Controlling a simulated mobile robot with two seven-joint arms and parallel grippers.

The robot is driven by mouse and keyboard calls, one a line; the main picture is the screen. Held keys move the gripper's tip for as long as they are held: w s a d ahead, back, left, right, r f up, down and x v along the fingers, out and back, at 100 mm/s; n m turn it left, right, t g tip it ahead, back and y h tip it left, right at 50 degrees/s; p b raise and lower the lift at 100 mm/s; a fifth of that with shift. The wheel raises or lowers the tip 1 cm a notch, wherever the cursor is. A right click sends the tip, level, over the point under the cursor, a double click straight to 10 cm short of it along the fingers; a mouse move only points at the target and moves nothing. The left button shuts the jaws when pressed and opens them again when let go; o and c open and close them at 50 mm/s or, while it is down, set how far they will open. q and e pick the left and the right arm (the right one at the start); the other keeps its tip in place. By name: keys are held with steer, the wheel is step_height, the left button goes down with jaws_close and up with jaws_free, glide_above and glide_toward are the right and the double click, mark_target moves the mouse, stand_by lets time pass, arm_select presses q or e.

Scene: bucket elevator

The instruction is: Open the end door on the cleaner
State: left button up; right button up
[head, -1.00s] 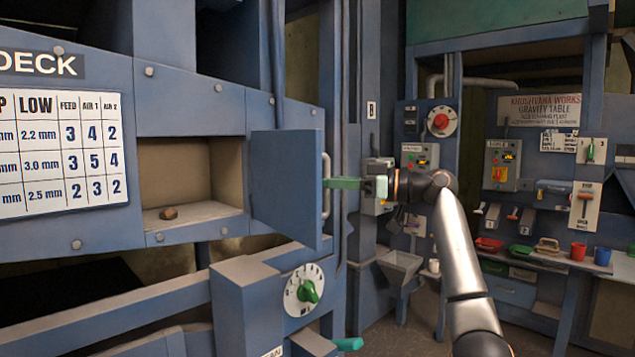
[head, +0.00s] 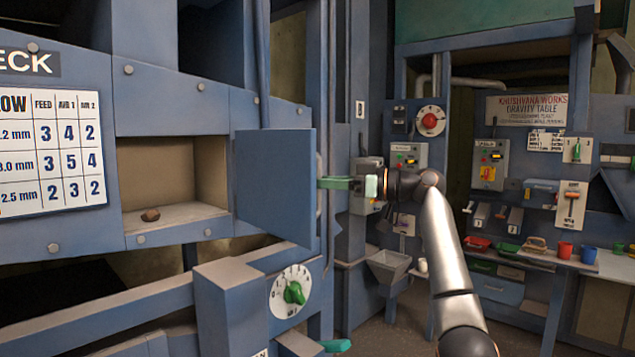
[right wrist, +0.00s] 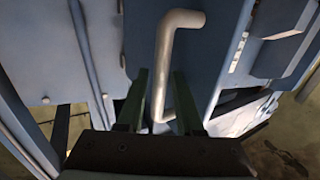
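The end door (head: 275,190) is a flat blue panel on the blue cleaner. It stands swung out beside an open compartment (head: 170,172) with a small brown lump (head: 150,215) inside. The door's grey bar handle (head: 319,205) shows only as a sliver past the door's right edge. In the right wrist view the handle (right wrist: 162,70) runs between the green fingers. My right gripper (head: 335,183) is at the handle from the right; in the wrist view (right wrist: 158,105) its fingers stand apart, one on each side of the bar, with gaps. My left gripper is out of view.
A box with a green dial knob (head: 292,292) juts out below the door, with a green-tipped lever (head: 335,346) under it. A grey hopper (head: 388,265) and a bench with colored cups (head: 565,250) stand behind my right arm.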

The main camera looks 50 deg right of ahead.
steer(key=shift+o, duration=0.9)
steer(key=b+v, duration=0.4)
steer(key=v, duration=0.8)
steer(key=shift+s, duration=0.3)
steer(key=shift+d, duration=0.1)
